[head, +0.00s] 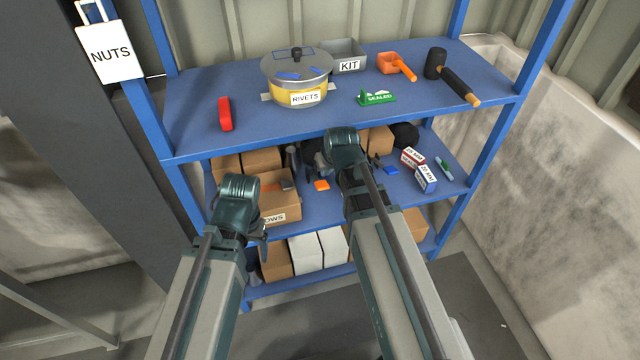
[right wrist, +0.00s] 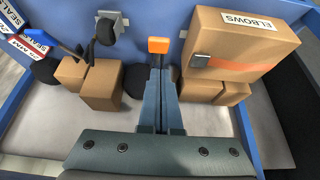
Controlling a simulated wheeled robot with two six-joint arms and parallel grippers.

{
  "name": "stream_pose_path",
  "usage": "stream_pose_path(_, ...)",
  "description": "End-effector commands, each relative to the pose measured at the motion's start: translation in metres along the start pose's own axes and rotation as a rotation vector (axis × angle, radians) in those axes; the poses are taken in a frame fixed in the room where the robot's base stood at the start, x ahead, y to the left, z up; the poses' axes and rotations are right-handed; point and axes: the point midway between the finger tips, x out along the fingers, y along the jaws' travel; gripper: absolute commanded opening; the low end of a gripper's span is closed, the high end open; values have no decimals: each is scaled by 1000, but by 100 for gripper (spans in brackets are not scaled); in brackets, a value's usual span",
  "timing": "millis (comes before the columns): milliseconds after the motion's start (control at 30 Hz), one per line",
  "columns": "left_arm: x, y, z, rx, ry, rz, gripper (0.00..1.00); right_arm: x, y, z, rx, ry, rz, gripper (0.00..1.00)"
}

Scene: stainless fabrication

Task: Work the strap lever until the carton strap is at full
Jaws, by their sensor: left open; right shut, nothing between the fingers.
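The brown ELBOWS carton (head: 283,207) stands on the middle shelf, partly hidden behind my left wrist. An orange block (head: 321,185), possibly the strap lever's grip, shows beside the carton. In the right wrist view, the orange block (right wrist: 159,45) is just beyond the tips of my right gripper (right wrist: 159,73), which is shut and empty; contact is unclear. My left gripper (head: 264,246) is open in front of the carton.
The upper shelf (head: 200,132) holds a RIVETS pot (head: 297,85), a KIT bin (head: 345,55), a mallet (head: 452,78) and a red item (head: 225,114). Small labelled boxes (head: 426,178) stand right on the middle shelf. Brown boxes (right wrist: 102,84) crowd near my right fingers. Blue posts flank the shelves.

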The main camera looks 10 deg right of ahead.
Motion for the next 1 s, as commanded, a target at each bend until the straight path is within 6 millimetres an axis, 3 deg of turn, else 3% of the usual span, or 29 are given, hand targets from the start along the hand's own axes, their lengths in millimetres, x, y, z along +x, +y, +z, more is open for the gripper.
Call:
stream_pose_path(267, 3, 0, 0, 0, 0, 0, 79, 3, -1, 1, -1, -2, 0, 0)
stream_pose_path(467, 16, 2, -1, 0, 0, 0, 79, 17, -1, 2, -1, -2, 0, 0)
stream_pose_path(1000, 84, 8, -5, 1, 0, 0, 79, 94, -1, 2, -1, -2, 0, 0)
